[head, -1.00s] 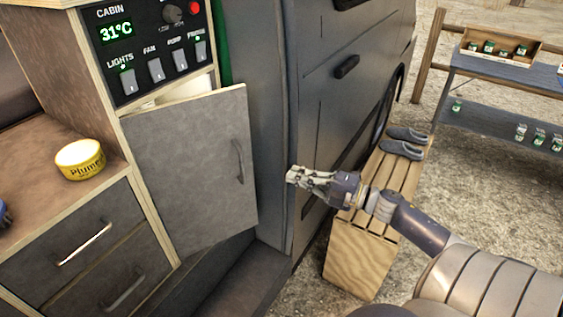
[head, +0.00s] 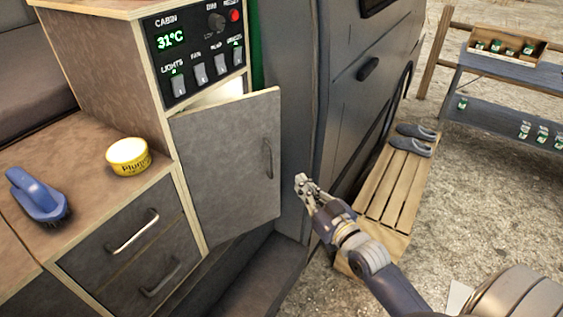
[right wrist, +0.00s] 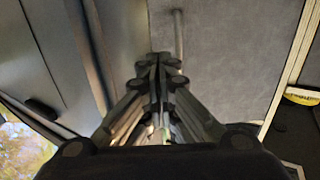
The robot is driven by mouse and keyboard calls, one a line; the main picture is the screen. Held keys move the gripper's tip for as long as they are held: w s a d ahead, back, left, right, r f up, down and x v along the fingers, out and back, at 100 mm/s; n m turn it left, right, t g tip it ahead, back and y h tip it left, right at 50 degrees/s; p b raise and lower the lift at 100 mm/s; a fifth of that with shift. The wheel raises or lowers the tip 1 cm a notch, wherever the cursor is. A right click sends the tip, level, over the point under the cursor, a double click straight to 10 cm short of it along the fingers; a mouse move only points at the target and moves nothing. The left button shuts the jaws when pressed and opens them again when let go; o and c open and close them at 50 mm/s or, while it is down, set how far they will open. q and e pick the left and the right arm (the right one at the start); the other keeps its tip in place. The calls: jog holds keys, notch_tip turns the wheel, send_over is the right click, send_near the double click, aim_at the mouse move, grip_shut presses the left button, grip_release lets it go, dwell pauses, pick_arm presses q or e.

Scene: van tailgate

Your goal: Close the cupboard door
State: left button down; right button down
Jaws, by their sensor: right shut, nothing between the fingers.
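The grey cupboard door (head: 225,170) stands partly open in the head view, hinged at its left edge below the control panel. A gap with a light interior shows above its top edge. Its dark vertical handle (head: 267,158) is near the free right edge. My right gripper (head: 304,184) is shut and empty, just right of the door's free edge; I cannot tell whether it touches. In the right wrist view the closed fingers (right wrist: 158,68) point towards the door (right wrist: 225,60) and its handle (right wrist: 178,35). My left gripper is not in view.
A control panel (head: 198,45) sits above the door. A yellow tin (head: 128,157) and a blue brush (head: 37,197) stand on the counter at left. Drawers (head: 130,250) are below. A slatted bench (head: 385,195) with grey shoes is outside, right of the van.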

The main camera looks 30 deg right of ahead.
aim_at(276, 155)
jog(key=w+b, duration=0.1)
jog(key=w, duration=0.2)
jog(key=w+b, duration=0.1)
jog(key=w, duration=0.3)
jog(key=w+b, duration=0.1)
jog(key=w, duration=0.2)
jog(key=shift+w+a+f+b, duration=0.15)
jog(key=shift+a+f+b, duration=0.1)
jog(key=shift+b, duration=0.1)
jog(key=shift+w+a+r, duration=0.1)
jog(key=shift+w+r, duration=0.05)
jog(key=shift+w, duration=0.15)
jog(key=shift+s+r+b, duration=0.1)
jog(key=shift+b, duration=0.2)
